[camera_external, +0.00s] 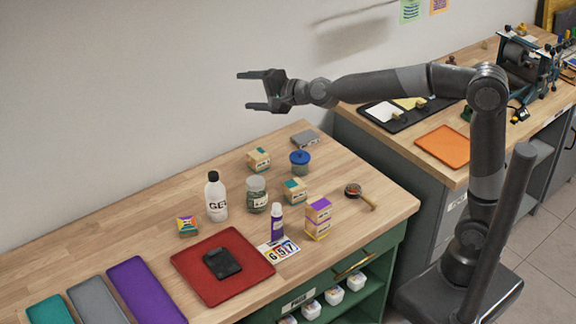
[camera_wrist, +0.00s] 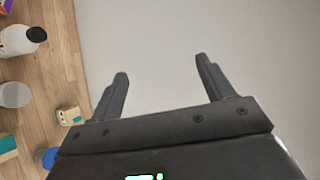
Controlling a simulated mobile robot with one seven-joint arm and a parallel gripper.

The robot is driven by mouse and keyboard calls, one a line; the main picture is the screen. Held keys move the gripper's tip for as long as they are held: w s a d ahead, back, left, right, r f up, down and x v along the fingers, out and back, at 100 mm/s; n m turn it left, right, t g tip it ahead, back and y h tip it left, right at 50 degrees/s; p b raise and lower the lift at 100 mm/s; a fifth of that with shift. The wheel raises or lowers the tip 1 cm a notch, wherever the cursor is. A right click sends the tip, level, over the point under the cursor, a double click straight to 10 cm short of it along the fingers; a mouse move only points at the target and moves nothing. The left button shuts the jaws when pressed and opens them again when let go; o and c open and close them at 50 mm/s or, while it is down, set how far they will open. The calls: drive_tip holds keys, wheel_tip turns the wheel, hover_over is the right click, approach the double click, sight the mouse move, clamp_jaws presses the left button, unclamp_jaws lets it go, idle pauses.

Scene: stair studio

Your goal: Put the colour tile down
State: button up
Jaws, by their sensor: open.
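My gripper (camera_external: 246,91) is open and empty, raised high above the back of the wooden workbench near the wall. In the wrist view its two fingers (camera_wrist: 162,68) stand apart with only pale wall between them. A small piece with coloured patches (camera_external: 188,226), which looks like the colour tile, lies on the bench left of the white bottle, behind the red mat. It is well below my gripper and apart from it. A purple and orange corner of what seems the same piece (camera_wrist: 5,5) shows at the wrist view's top left edge.
The bench (camera_external: 90,252) holds a white bottle (camera_external: 216,198), a glass jar (camera_external: 256,194), a blue-lidded pot (camera_external: 300,163), several small boxes and a stamp (camera_external: 360,195). A red mat (camera_external: 198,283) bears a black object (camera_external: 222,263). The back left of the bench is clear.

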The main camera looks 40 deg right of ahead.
drive_tip(key=s+d+f+n+g+h, duration=0.2)
drive_tip(key=s+d+f+n, duration=0.2)
drive_tip(key=s+d, duration=0.6)
drive_tip(key=s+d+f+n+g+h, duration=0.3)
drive_tip(key=s+d+f, duration=0.3)
drive_tip(key=s+d, duration=0.5)
drive_tip(key=s+d+f+n+g+h, duration=0.2)
drive_tip(key=s+d+f, duration=0.4)
drive_tip(key=s+d, duration=0.5)
drive_tip(key=d+n+g, duration=0.1)
drive_tip(key=d+n, duration=0.1)
drive_tip(key=d, duration=0.1)
drive_tip(key=shift+d+n+h, duration=0.2)
drive_tip(key=shift+n+h, duration=0.1)
